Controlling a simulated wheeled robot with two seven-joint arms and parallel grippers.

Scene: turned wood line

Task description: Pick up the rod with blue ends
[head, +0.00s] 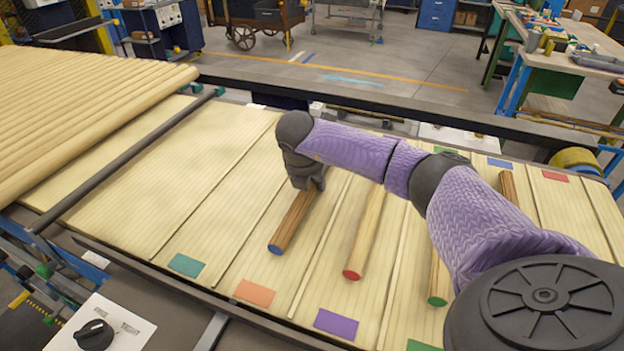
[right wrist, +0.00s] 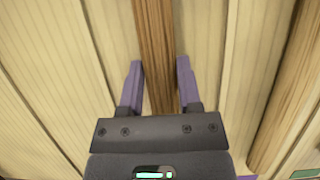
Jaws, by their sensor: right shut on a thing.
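The rod with a blue end (head: 292,222) is brown wood and lies on the slatted bed. Its near end is blue; its far end is hidden behind my right gripper (head: 308,184). In the right wrist view the rod (right wrist: 156,40) runs between the two purple fingers of my right gripper (right wrist: 160,64). The gripper is shut on the rod. I cannot tell whether the rod is clear of the bed. My left gripper is not in view.
A red-ended rod (head: 364,235) lies just right of the held rod, and a green-ended rod (head: 438,280) lies farther right, partly behind my arm. Coloured patches, such as an orange one (head: 254,293), mark the bed. A dark bar (head: 130,158) crosses at left.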

